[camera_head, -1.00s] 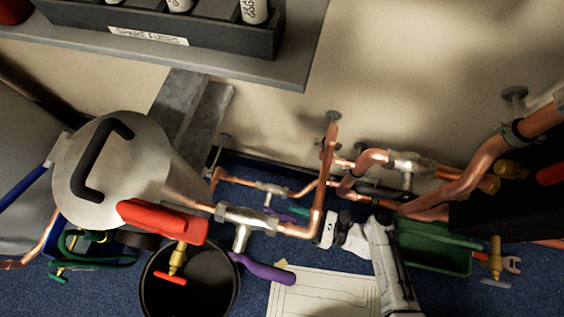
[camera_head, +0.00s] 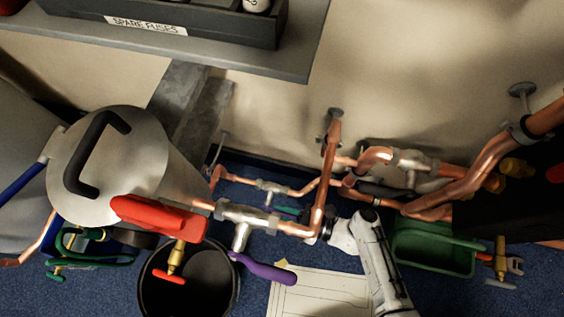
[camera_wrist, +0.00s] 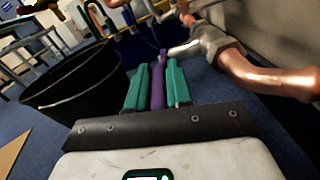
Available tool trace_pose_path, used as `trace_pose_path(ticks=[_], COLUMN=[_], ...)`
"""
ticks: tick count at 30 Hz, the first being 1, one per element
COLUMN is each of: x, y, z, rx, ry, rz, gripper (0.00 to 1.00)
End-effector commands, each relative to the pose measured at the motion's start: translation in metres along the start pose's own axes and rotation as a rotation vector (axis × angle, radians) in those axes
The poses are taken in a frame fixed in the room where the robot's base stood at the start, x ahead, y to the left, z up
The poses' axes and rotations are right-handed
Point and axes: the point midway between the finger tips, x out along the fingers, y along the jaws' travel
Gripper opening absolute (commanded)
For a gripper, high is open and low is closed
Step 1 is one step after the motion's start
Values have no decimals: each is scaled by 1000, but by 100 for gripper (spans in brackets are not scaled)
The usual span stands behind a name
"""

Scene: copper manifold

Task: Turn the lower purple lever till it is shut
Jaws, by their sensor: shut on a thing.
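The lower purple lever (camera_wrist: 158,90) lies lengthwise between the two green fingers of my gripper (camera_wrist: 157,66) in the wrist view. The fingers are shut on it from both sides. Its far end runs up towards a grey valve body (camera_wrist: 203,40) on a copper pipe. In the head view the lower valve (camera_head: 270,187) sits on the thin copper pipe behind the front pipe. My gripper's teal fingers (camera_head: 288,210) show only in part there, behind the front pipe, and the lower lever is mostly hidden.
A second, larger purple lever (camera_head: 264,271) hangs from the front valve (camera_head: 246,217). A black bucket (camera_head: 157,300) stands left of it and a green crate (camera_head: 430,262) to the right. The front copper pipe (camera_head: 322,190) rises between my gripper and the head camera.

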Motion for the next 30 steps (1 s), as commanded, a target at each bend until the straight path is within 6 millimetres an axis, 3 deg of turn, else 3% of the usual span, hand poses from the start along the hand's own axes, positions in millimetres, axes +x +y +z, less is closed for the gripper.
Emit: trace_pose_path(ticks=[4,19,30], x=[0,0,2], y=[0,-1,-2], z=[0,-3,-14], rx=[0,2,14], ry=[0,-14,-209], rz=[0,3,46], gripper=[0,0,0])
